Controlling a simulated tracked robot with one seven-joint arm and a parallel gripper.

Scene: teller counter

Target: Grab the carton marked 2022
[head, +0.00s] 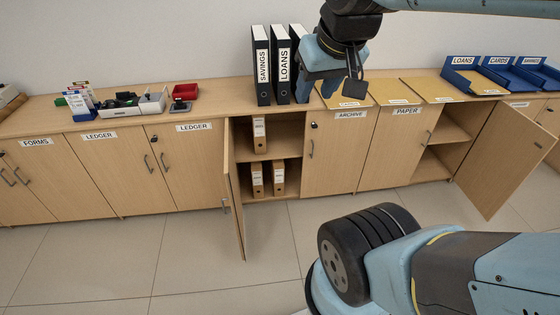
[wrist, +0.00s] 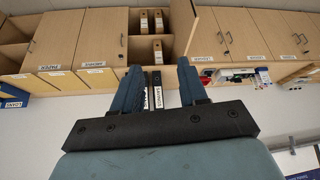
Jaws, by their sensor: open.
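Three tan cartons with white labels stand in the open cabinet. One upper-shelf carton (head: 259,141) stands at the left, and it also shows in the wrist view (wrist: 158,52). Two more stand on the lower shelf, a left carton (head: 257,184) and a right carton (head: 279,183). They show at the top of the wrist view, which is upside down. The labels are too small to read, so I cannot tell which is marked 2022. My gripper (wrist: 160,68) is open and empty, above the counter beside the black binders and apart from the cartons.
Black binders, SAVINGS (head: 262,66) and LOANS (head: 281,70), stand on the counter above the open cabinet. Its open door (head: 236,195) juts out at the left. Another open door (head: 505,160) juts out at the right. The tiled floor (head: 190,245) in front is clear.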

